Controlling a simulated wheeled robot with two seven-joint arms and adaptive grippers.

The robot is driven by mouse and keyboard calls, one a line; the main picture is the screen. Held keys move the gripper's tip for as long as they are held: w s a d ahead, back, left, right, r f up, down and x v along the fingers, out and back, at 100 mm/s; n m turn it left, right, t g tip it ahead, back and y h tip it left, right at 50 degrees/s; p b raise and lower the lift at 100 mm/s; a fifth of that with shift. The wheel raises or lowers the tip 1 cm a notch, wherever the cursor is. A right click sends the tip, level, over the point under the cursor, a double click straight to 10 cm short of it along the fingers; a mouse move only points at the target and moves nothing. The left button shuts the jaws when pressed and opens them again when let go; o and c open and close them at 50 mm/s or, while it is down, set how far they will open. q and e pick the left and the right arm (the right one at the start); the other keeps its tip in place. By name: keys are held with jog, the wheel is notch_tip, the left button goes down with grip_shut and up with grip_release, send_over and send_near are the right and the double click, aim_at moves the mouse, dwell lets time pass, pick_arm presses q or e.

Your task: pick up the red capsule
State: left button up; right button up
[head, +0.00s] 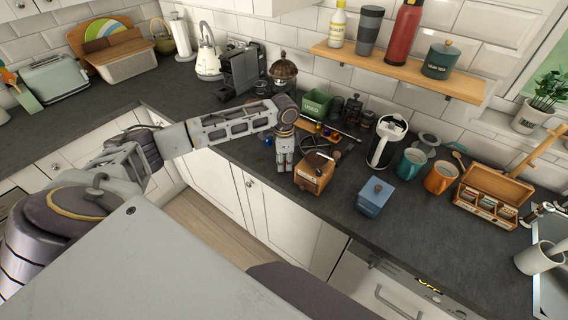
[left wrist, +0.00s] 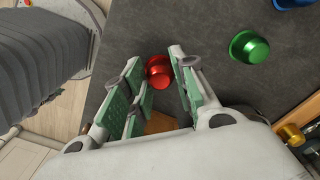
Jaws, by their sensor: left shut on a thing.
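The red capsule (left wrist: 158,72) shows between the fingertips of my left gripper (left wrist: 157,62) in the left wrist view, with dark worktop behind it. The fingers are shut on it. In the head view my left gripper (head: 284,163) points down at the front edge of the worktop, just left of a wooden box-shaped grinder. The capsule cannot be made out in the head view. My right gripper is not in view.
A green capsule (left wrist: 248,47) and a blue capsule (left wrist: 290,3) lie nearby. A gold capsule (left wrist: 291,134) sits at a wooden holder. The wooden grinder (head: 315,172) stands close on the right, with a blue canister (head: 375,197) beyond. The worktop left of the gripper is mostly clear.

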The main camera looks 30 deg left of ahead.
pick_arm(q)
jog(key=shift+r+b, duration=0.35)
jog(key=shift+r, duration=4.35)
